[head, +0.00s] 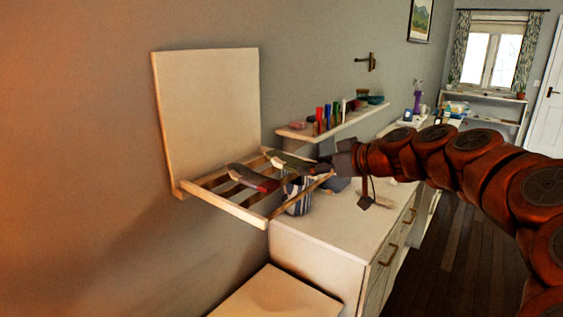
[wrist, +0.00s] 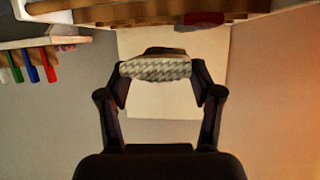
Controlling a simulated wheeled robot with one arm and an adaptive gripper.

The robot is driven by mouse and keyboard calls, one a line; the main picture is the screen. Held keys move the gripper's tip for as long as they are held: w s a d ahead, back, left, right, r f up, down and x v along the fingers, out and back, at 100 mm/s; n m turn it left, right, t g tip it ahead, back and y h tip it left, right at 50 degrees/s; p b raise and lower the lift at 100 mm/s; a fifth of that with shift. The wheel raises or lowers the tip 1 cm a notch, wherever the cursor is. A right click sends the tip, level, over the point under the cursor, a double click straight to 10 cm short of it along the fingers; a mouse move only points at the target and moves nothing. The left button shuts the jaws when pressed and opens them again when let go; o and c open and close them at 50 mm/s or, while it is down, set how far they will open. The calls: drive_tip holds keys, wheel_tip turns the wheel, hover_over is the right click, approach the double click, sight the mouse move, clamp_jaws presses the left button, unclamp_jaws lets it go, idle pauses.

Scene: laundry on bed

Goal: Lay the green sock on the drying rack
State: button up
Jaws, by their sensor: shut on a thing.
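The drying rack (head: 222,209) is a pale wooden slatted frame standing out from the wall. My gripper (head: 325,165) is at the rack's right side, in front of the shelf. In the wrist view my gripper (wrist: 158,72) is shut on a patterned grey cloth with a dark olive edge, which I take for the green sock (wrist: 155,68). In the head view the green sock (head: 286,159) reaches left from the fingers over the rack's far right part. I cannot tell whether it touches the slats. A grey sock with a red part (head: 253,181) lies across the slats.
A blue-and-white striped thing (head: 298,196) is at the rack's right end, partly hidden by the frame. A white cabinet (head: 330,225) stands below. A wall shelf (head: 340,123) with coloured pens is behind my gripper. A pale panel (head: 208,115) rises behind the rack.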

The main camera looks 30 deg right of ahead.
sight(291, 154)
drive_tip(key=w+p, duration=0.1)
drive_tip(key=w, duration=0.2)
drive_tip(key=w+f+p, duration=0.1)
drive_tip(key=w, duration=0.3)
drive_tip(key=w+d+p, duration=0.1)
drive_tip(key=w+p, duration=0.1)
drive_tip(key=w, duration=0.2)
drive_tip(key=shift+w+f, duration=0.15)
drive_tip(key=shift+w, duration=0.1)
wheel_tip(291, 154, down, 3)
drive_tip(key=shift+s+f+p, duration=0.1)
drive_tip(key=shift+p, duration=0.6)
drive_tip(key=shift+f, duration=0.15)
drive_tip(key=o, duration=0.9)
drive_tip(key=b+v, duration=0.4)
drive_tip(key=v, duration=0.8)
